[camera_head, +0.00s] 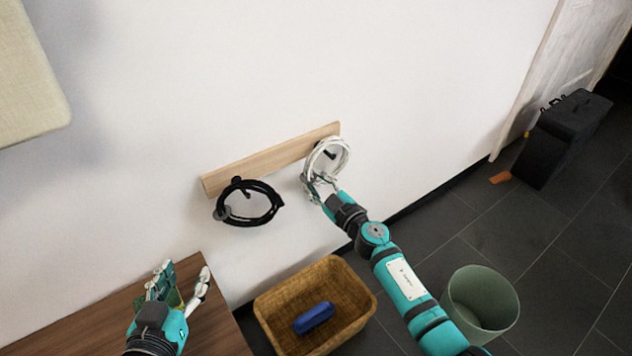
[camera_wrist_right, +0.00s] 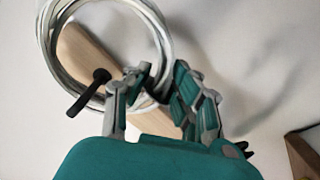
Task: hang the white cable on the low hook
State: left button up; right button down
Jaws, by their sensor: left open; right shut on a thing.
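The white cable (camera_head: 345,151) is a coiled loop at the right end of the wooden rail (camera_head: 262,160). My right gripper (camera_head: 318,186) is shut on the lower part of this loop. In the right wrist view the cable (camera_wrist_right: 160,38) lies in front of the rail, and my right gripper (camera_wrist_right: 150,88) pinches its lower right rim. A black hook (camera_wrist_right: 88,92) shows within the loop's outline, its tip crossing the lower left rim; it seems to poke through the loop. My left gripper (camera_head: 180,287) is open above the wooden table, far from the rail.
A black cable (camera_head: 272,209) hangs at the rail's left hook. A wicker basket (camera_head: 352,318) with a blue object (camera_head: 314,317) stands below. A green bin (camera_head: 503,310) is at lower right. The brown table (camera_head: 100,318) is at lower left. A black box (camera_head: 560,140) stands far right.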

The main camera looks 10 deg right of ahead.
jog(key=c, duration=1.1)
grip_release()
jog(key=shift+o, duration=0.2)
jog(key=shift+s+d+f, duration=0.1)
jog(key=shift+s+d, duration=0.05)
jog(key=shift+s, duration=0.1)
jog(key=v, duration=1.1)
jog(key=shift+s, duration=0.25)
jog(key=shift+s+d, duration=0.1)
